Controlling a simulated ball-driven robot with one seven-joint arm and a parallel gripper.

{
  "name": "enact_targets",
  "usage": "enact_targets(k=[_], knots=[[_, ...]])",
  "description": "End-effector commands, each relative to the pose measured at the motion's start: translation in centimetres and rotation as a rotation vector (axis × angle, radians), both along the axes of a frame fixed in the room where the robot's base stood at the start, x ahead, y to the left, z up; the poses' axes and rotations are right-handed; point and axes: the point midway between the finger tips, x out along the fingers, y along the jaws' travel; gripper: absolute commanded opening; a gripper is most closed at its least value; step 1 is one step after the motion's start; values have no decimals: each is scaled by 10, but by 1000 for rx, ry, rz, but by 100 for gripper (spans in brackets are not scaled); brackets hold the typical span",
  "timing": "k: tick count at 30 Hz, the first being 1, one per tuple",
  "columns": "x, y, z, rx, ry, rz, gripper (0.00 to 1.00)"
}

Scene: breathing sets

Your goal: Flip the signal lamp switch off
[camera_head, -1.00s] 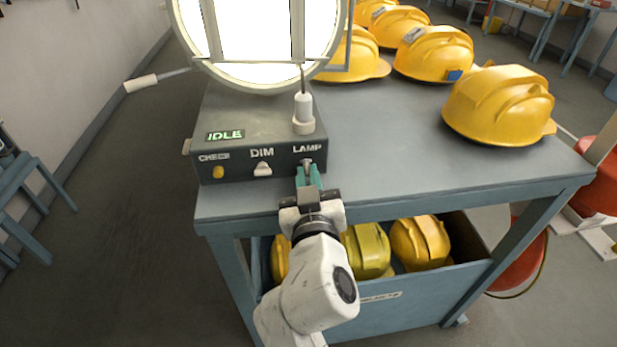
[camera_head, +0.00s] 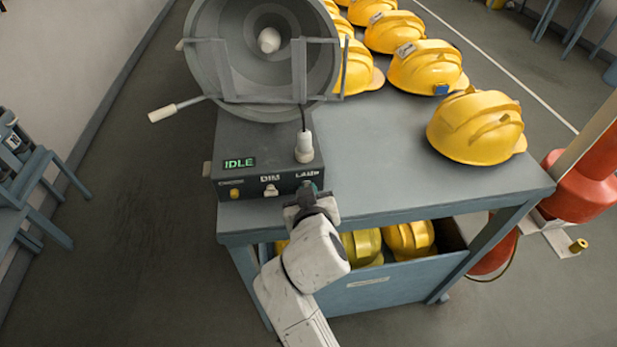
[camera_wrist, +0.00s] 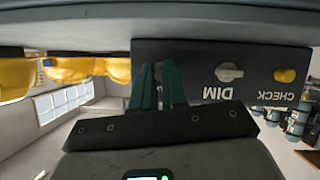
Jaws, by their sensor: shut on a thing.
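The box front carries a CHECK knob (camera_head: 235,193), a DIM knob (camera_head: 271,190) and the LAMP label (camera_head: 307,174). A green IDLE display (camera_head: 239,163) shows on the box. My gripper (camera_head: 309,190) is at the LAMP switch, with its fingers shut on it; the switch is mostly hidden behind them. In the wrist view the teal fingertips (camera_wrist: 160,75) meet the panel beside the DIM knob (camera_wrist: 229,72).
Several yellow helmets (camera_head: 476,127) stand on the right of the table (camera_head: 390,170). A bin (camera_head: 375,290) with more helmets sits below the tabletop. A white-tipped handle (camera_head: 162,113) sticks out left of the lamp.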

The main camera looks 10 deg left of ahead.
Motion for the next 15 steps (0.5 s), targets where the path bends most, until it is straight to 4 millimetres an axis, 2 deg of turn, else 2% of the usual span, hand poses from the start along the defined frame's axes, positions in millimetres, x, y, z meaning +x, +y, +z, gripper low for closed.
enact_targets(k=[1, 15], knots=[[1, 0, 11, -8, 27, 0, 0], [4, 2, 13, -67, 235, 1, 0]])
